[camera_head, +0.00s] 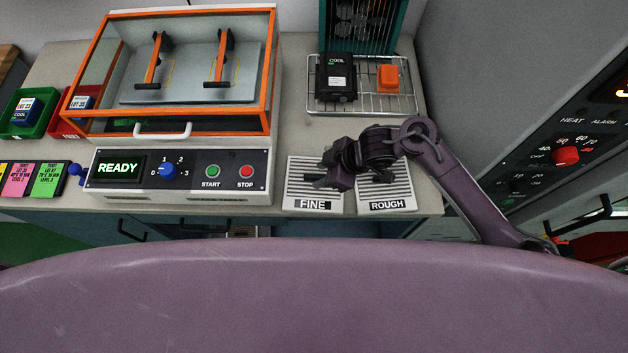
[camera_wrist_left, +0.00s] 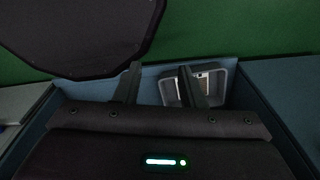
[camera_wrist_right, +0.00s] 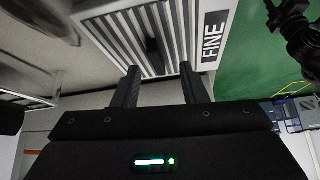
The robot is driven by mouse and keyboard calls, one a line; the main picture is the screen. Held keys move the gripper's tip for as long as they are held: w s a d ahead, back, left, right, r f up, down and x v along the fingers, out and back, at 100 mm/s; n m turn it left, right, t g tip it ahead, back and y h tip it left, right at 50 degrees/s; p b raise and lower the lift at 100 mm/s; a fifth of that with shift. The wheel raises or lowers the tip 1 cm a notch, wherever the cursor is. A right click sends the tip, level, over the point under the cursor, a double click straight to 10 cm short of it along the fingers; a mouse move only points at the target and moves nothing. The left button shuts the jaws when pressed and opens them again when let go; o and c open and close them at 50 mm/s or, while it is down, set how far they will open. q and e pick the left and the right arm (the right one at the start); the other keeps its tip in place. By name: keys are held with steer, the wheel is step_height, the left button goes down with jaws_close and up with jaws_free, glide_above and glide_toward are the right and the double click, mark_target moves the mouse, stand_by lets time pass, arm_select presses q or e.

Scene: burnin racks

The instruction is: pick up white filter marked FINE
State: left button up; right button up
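The white filter marked FINE (camera_head: 304,190) lies on the worktop, with pale ribs and a black label on its front edge. The similar filter marked ROUGH (camera_head: 386,193) lies to its right. My right gripper (camera_head: 313,181) is above the FINE filter and covers part of it. In the right wrist view, my right gripper (camera_wrist_right: 160,88) is open, with the FINE filter (camera_wrist_right: 178,22) beyond its fingertips. A dark bar on its ribs shows between the fingers; contact cannot be told. My left gripper (camera_wrist_left: 158,82) is open and empty in the left wrist view, and hidden in the head view.
A machine with an orange-framed cover (camera_head: 262,97) and READY display stands left of the filters. Behind them, a wire rack (camera_head: 366,105) carries a black COOL unit (camera_head: 336,78) and an orange block (camera_head: 388,78). A grey box (camera_wrist_left: 226,82) lies in a blue bin below my left gripper.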

steer(key=shift+x, duration=0.75)
steer(key=shift+w+f, duration=0.25)
steer(key=shift+f, duration=0.05)
steer(key=shift+a+f, duration=0.1)
steer(key=shift+a, duration=0.05)
steer(key=shift+s, duration=0.1)
steer(key=c, duration=0.7)
jaws_close()
arm_select(q)
steer(key=shift+w+d+r, duration=0.1)
steer(key=shift+w+r, duration=0.05)
steer(key=shift+w, duration=0.75)
steer(key=shift+s, duration=0.1)
